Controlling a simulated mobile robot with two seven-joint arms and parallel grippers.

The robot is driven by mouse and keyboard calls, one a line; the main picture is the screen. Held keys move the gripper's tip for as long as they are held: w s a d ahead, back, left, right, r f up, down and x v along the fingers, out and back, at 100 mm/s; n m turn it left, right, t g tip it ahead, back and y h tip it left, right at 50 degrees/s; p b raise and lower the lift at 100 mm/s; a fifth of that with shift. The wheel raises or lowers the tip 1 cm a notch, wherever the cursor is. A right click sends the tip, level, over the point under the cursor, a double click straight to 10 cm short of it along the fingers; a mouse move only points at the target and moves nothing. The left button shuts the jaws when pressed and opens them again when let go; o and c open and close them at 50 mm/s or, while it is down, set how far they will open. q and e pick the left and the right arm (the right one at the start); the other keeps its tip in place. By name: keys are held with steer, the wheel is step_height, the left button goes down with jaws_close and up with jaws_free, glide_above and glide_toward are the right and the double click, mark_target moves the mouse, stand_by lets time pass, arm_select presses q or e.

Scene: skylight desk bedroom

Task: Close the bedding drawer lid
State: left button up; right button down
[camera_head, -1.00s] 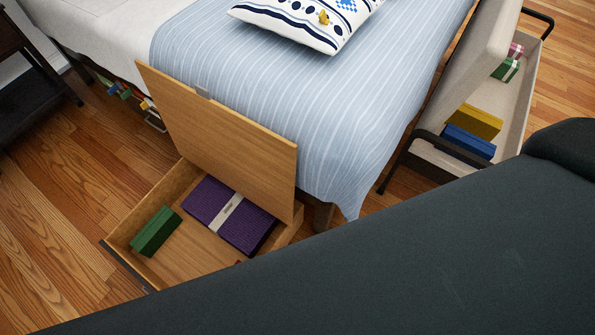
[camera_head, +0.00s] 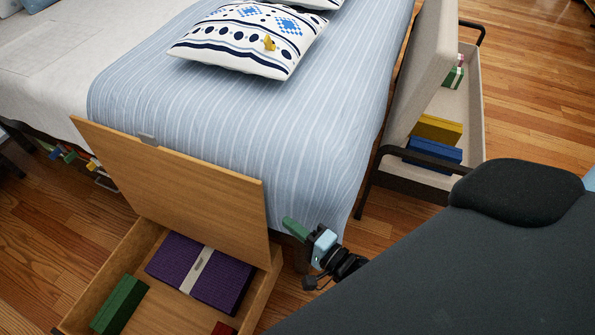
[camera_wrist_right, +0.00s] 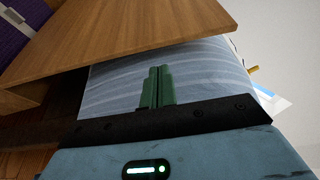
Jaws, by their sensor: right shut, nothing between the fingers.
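The bedding drawer's wooden lid (camera_head: 190,190) stands open, tilted up against the bed's foot end. Below it the wooden drawer (camera_head: 110,283) holds a purple folded item with a pale band (camera_head: 202,272), a green box (camera_head: 120,303) and part of a red item. My right gripper (camera_head: 287,222) is to the right of the lid, near the striped bedspread, apart from the lid. Its green fingers are shut with nothing between them. In the right wrist view the fingers (camera_wrist_right: 157,88) point at the bedspread and the lid (camera_wrist_right: 130,30) spans above them. My left gripper is not in view.
The bed (camera_head: 240,120) with a striped cover and a patterned pillow (camera_head: 250,40) lies behind the lid. An open bench (camera_head: 475,110) with a raised cushioned lid and several boxes stands at the right.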

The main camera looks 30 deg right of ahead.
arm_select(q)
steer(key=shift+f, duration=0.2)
arm_select(e)
steer(key=shift+x, duration=3.2)
